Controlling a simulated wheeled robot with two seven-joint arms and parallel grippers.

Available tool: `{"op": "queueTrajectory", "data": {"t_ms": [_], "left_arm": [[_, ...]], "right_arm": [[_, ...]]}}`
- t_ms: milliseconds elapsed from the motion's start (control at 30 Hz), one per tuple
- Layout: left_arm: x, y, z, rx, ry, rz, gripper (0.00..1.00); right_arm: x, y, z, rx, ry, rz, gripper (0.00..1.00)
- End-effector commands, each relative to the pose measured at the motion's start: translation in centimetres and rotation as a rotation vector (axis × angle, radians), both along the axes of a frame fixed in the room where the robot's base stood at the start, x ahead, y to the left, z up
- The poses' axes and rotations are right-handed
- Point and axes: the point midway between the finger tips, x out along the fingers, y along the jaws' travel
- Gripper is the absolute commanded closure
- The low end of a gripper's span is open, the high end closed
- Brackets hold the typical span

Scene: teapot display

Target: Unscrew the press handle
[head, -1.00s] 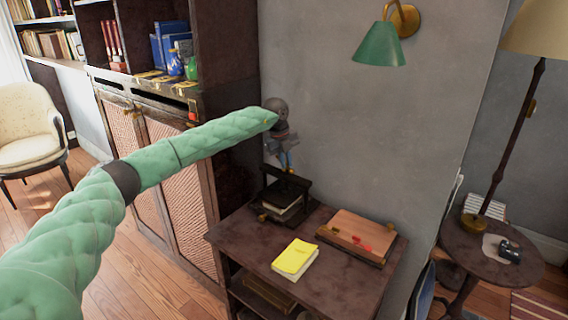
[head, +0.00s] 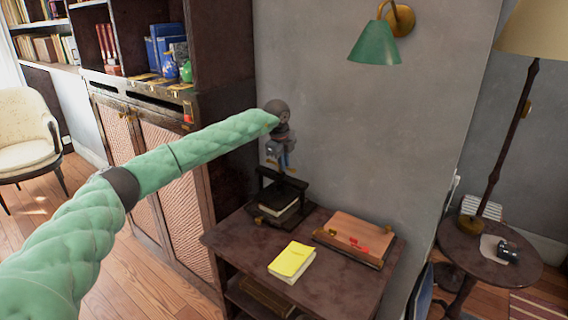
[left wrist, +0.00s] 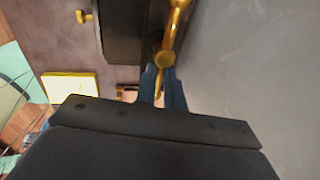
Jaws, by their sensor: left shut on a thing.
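The black book press (head: 284,186) stands at the back left of the small dark table, by the wall, with a book in it. Its brass handle (head: 291,169) sits on top, partly hidden by my left gripper (head: 284,163). My left gripper comes down from above at the end of the green-sleeved arm. In the left wrist view, its blue fingers (left wrist: 162,88) are shut on the brass press handle (left wrist: 166,58), which has a round hub and a bar reaching up. The press frame (left wrist: 122,32) shows beyond it. My right gripper is out of view.
A yellow notebook (head: 292,261) and a brown wooden case (head: 352,240) with red items lie on the table (head: 330,285). A tall cabinet (head: 185,215) stands close on the left. The grey wall (head: 370,140) is right behind the press.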

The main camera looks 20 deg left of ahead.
Motion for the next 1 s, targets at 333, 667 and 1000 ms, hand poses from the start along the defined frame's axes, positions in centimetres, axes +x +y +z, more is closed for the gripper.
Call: {"op": "queueTrajectory", "data": {"t_ms": [333, 667, 1000], "left_arm": [[0.3, 0.5, 0.8, 0.0, -0.012, 0.006, 0.72], [0.1, 0.2, 0.4, 0.0, -0.004, 0.001, 0.68], [-0.6, 0.7, 4.3, 0.0, -0.006, 0.004, 0.68]], "right_arm": [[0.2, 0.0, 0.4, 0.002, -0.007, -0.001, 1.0], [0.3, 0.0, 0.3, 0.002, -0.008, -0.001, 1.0], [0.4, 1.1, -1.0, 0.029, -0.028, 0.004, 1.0]]}}
